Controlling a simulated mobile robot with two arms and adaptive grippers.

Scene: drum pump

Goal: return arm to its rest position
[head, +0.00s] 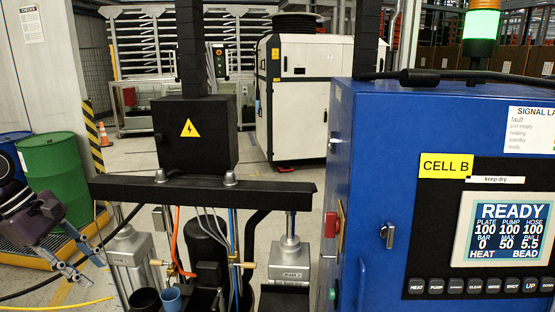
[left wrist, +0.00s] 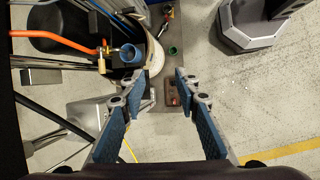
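My left gripper (head: 80,270) is at the lower left of the head view, in front of the green drum (head: 55,170) and left of the pump frame. In the left wrist view its two blue-padded fingers (left wrist: 160,82) stand apart with nothing between them. Beyond the fingertips are the floor and a small brown block on a grey base. The pump frame has a black crossbeam (head: 205,194) with cylinders and hoses below. My right gripper is not in view.
A blue cabinet (head: 350,180) stands at the right, its screen (head: 508,230) reading READY. A yellow hose (head: 60,305) lies on the floor.

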